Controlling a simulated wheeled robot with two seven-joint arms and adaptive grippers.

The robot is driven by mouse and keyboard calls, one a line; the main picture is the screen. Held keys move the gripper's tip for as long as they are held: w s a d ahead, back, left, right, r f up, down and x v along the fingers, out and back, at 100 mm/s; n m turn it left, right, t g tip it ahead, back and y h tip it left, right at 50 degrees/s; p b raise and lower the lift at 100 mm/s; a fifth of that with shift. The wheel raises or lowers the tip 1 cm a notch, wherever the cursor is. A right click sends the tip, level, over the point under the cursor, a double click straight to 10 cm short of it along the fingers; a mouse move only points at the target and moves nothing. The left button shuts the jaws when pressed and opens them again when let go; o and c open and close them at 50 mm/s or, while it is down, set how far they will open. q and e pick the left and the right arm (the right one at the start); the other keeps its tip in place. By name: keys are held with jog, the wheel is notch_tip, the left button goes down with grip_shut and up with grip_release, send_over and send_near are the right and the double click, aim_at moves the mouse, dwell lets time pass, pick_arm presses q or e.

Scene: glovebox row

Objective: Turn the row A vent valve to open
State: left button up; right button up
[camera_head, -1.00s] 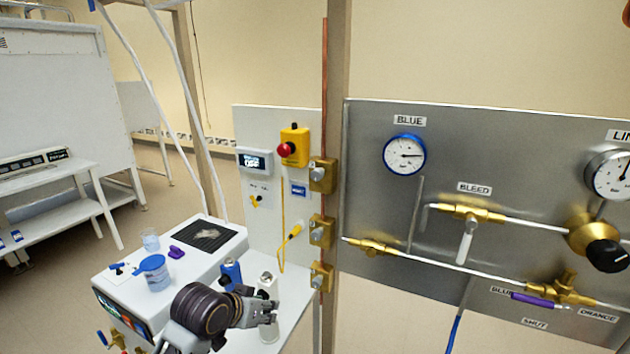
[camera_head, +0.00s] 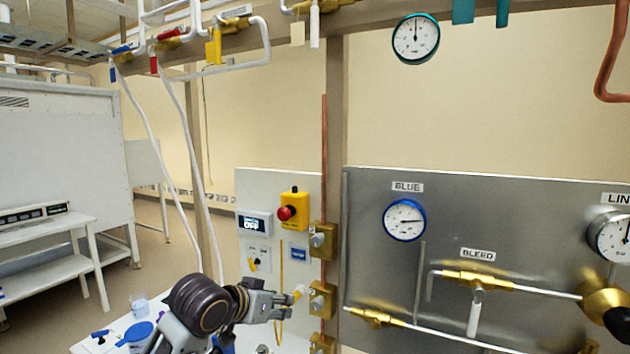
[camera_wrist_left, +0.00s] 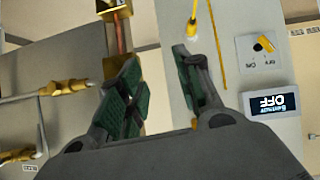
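No label in view reads row A or vent, so I cannot tell which valve is the vent valve. Overhead pipes at top left carry valves with a blue lever (camera_head: 112,72), a red lever (camera_head: 154,64) and a yellow lever (camera_head: 214,46). My left gripper (camera_head: 283,306) is raised in front of the white panel (camera_head: 262,190), low in the head view. In the left wrist view its fingers (camera_wrist_left: 158,75) are apart with nothing between them. A yellow plug (camera_wrist_left: 192,28) shows just beyond one finger. My right gripper is not in view.
The white panel holds a red button on a yellow box (camera_head: 293,210) and an OFF display (camera_head: 254,224). A wooden post (camera_head: 336,130) and brass blocks (camera_head: 323,240) stand right of it. The steel panel (camera_head: 385,280) with gauges fills the right. Hoses (camera_head: 190,150) hang at left.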

pick_arm(q)
notch_tip(320, 180, up, 29)
jog(key=d+m+t+h, duration=0.2)
jog(key=d+t+h, duration=0.1)
jog(key=s+r, duration=0.4)
jog(key=r, duration=0.5)
jog(key=s+a+r+t+h, duration=0.1)
jog(key=s+r, duration=0.4)
jog(key=r, duration=0.4)
jog(key=s+r+t+h, duration=0.1)
jog(key=s+r, duration=0.4)
jog(key=r, duration=0.4)
jog(key=shift+a+m, duration=0.35)
jog(key=shift+m, duration=0.05)
